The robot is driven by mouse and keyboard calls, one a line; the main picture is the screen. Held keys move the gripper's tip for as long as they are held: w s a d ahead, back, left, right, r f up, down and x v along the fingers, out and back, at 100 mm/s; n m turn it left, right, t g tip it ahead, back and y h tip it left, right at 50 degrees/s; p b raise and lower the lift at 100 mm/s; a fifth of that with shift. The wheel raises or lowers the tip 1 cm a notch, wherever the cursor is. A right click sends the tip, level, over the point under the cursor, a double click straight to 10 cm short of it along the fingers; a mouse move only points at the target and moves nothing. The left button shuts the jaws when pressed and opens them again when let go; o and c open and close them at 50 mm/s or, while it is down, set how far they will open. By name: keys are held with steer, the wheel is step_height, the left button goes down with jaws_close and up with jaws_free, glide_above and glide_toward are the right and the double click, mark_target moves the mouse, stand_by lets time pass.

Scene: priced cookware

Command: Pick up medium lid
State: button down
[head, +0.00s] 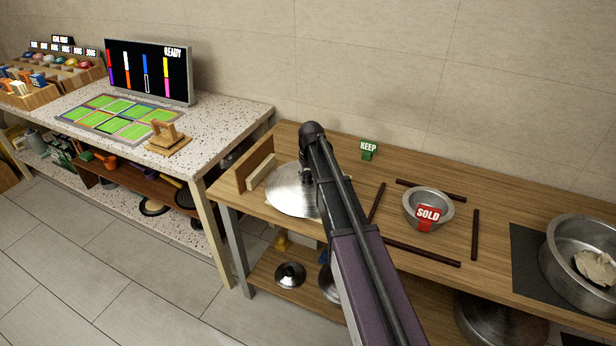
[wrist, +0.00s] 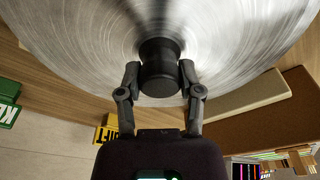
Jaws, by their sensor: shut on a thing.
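A round brushed-metal lid (head: 285,196) shows near the left end of the wooden table, partly hidden behind my arm. In the wrist view the lid (wrist: 70,40) fills the upper part. My gripper (wrist: 159,90) is shut on the lid's dark round knob (wrist: 160,70), one finger on each side. In the head view my gripper (head: 306,178) is mostly hidden by my arm. I cannot tell from these frames whether the lid touches the table. Smaller lids (head: 290,274) sit on the shelf below.
A steel bowl with a red SOLD tag (head: 428,216) stands among dark wooden strips (head: 422,252). A green KEEP block (head: 368,150) is at the back. A large pot (head: 585,262) stands at right. Wooden boards (head: 254,164) stand upright left of the lid.

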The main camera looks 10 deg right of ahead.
mark_target(307, 172)
steer(key=shift+r+p, duration=1.55)
steer(key=shift+r, duration=0.15)
steer(key=s+r+p, duration=0.1)
steer(key=s, duration=1.5)
steer(key=shift+d+r, duration=0.15)
steer(key=shift+d, duration=0.3)
steer(key=shift+s, duration=0.1)
